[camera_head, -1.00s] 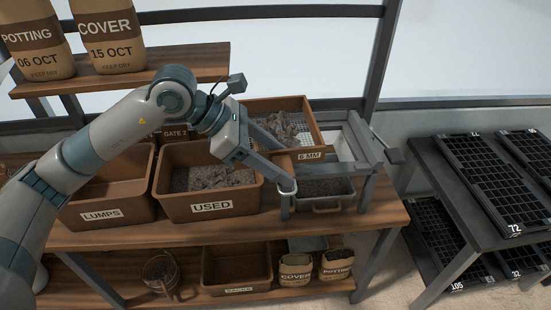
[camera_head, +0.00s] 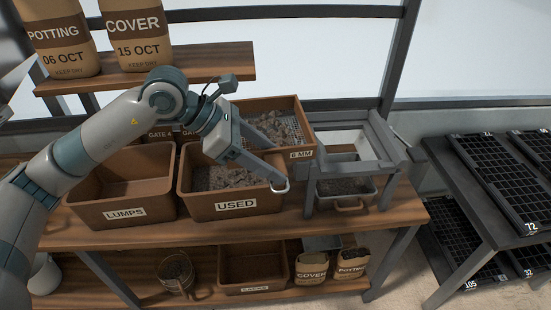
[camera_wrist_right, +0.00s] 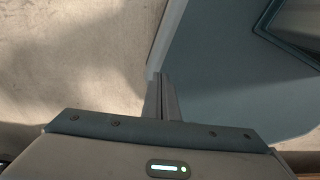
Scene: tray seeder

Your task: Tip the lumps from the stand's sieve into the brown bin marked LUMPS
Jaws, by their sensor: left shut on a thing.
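The sieve (camera_head: 300,142) is a brown-walled box with a mesh bottom, marked 6 MM, with dark lumps (camera_head: 268,124) inside. My left gripper (camera_head: 280,184) is shut on the sieve's handle at its front. The sieve hangs about level, left of the grey stand (camera_head: 370,140) and behind and partly over the USED bin. The brown LUMPS bin (camera_head: 160,209) stands left of the USED bin; its visible inside looks empty.
The brown USED bin (camera_head: 197,210) holds dark soil, between the LUMPS bin and the stand. A soil-filled tray (camera_head: 345,187) sits under the stand. Bags stand on the upper shelf (camera_head: 215,62). A dark table (camera_head: 490,190) with black seed trays is at the right.

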